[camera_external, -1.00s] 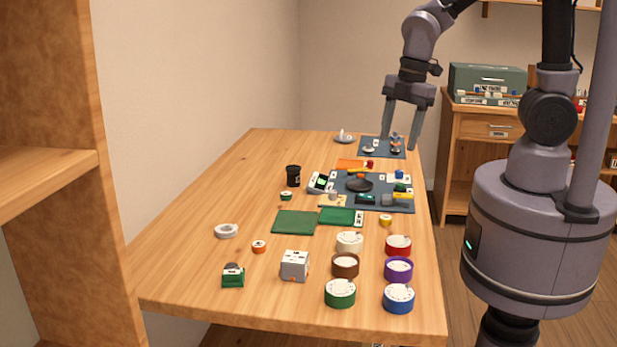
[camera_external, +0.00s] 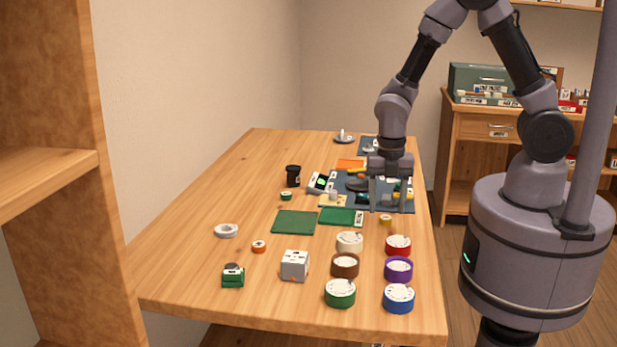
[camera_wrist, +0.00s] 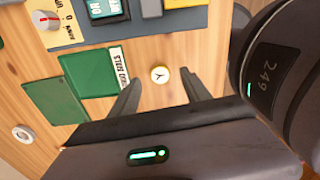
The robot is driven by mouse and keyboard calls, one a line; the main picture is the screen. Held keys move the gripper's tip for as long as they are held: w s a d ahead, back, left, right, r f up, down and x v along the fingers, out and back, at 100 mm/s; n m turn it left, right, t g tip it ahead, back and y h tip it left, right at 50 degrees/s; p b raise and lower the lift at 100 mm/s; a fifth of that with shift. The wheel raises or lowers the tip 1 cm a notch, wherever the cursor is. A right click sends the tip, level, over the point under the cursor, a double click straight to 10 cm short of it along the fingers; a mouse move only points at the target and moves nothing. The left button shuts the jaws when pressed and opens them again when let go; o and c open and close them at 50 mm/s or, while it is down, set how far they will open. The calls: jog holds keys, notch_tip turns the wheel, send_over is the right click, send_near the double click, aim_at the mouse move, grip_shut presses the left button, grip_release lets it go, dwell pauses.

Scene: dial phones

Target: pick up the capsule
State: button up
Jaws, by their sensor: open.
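No thing in view is clearly marked as the capsule, so I cannot tell which one it is. A small round yellow piece (camera_external: 386,220) with a pale top lies on the wooden table, just off the near edge of the dark mat. In the wrist view this yellow piece (camera_wrist: 160,73) shows a dark Y on its top and appears between my fingertips. My gripper (camera_external: 387,208) is open and empty, pointing down near the yellow piece; it also shows in the wrist view (camera_wrist: 160,82). Its height above the table is hard to tell.
The dark mat (camera_external: 350,200) holds several small parts beside my gripper. Two green sheets (camera_external: 294,222) lie to the left. Several coloured round tins, including a red one (camera_external: 398,245), stand nearer the front. A white ring (camera_external: 227,231) and a grey box (camera_external: 295,265) are farther left.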

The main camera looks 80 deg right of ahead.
aim_at(386, 220)
notch_tip(386, 220, down, 3)
jog(key=shift+r+b, duration=0.1)
jog(key=shift+b, duration=0.3)
jog(key=shift+r, duration=0.15)
jog(key=shift+c, duration=0.7)
grip_shut()
